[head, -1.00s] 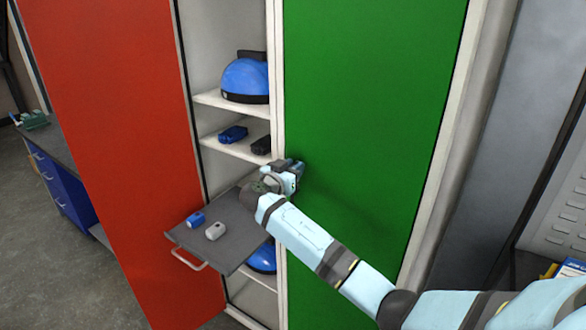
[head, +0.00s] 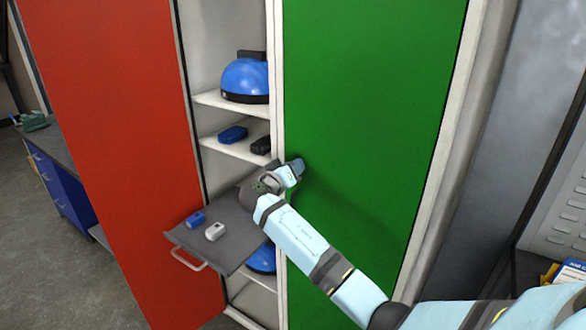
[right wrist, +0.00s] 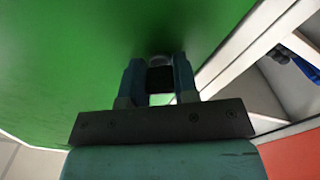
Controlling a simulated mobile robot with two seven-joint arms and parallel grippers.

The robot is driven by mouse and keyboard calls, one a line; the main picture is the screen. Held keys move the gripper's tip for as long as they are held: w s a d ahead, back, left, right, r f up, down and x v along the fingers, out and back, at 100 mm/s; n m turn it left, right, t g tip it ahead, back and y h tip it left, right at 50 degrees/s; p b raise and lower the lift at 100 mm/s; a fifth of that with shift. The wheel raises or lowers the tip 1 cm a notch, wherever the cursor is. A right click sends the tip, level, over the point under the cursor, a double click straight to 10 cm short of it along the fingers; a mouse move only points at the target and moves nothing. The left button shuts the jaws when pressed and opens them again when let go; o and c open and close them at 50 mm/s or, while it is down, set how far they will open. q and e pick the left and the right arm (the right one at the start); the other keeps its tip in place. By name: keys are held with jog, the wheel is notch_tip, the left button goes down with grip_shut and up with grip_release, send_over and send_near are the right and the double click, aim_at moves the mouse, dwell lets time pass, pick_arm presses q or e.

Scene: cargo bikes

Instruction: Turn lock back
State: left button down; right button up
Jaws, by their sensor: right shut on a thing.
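My right gripper (head: 294,168) is at the left edge of the green door (head: 370,110). In the right wrist view the gripper (right wrist: 160,80) has its two fingers on either side of a small dark lock (right wrist: 159,80), shut on it. A pale round rim shows just beyond the lock against the green door (right wrist: 80,60). In the head view the lock is hidden behind the gripper. My left gripper is not in view.
A red door (head: 110,130) stands left of the open shelves. A grey pull-out tray (head: 240,240) holds a blue and a white item below my right wrist. Blue helmets (head: 245,78) and small items sit on shelves. A blue drawer unit (head: 65,190) stands far left.

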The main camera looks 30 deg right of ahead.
jog(key=n+p, duration=0.1)
jog(key=n, duration=0.2)
jog(key=n+p, duration=0.1)
jog(key=n, duration=0.2)
jog(key=shift+r+p, duration=0.15)
jog(key=shift+p, duration=0.15)
jog(key=shift+n+p, duration=0.55)
jog(key=shift+n, duration=0.55)
jog(key=shift+n+p, duration=0.6)
jog(key=shift+n, duration=0.4)
jog(key=shift+n+p, duration=0.3)
jog(key=shift+n, duration=0.3)
jog(key=o, duration=0.9)
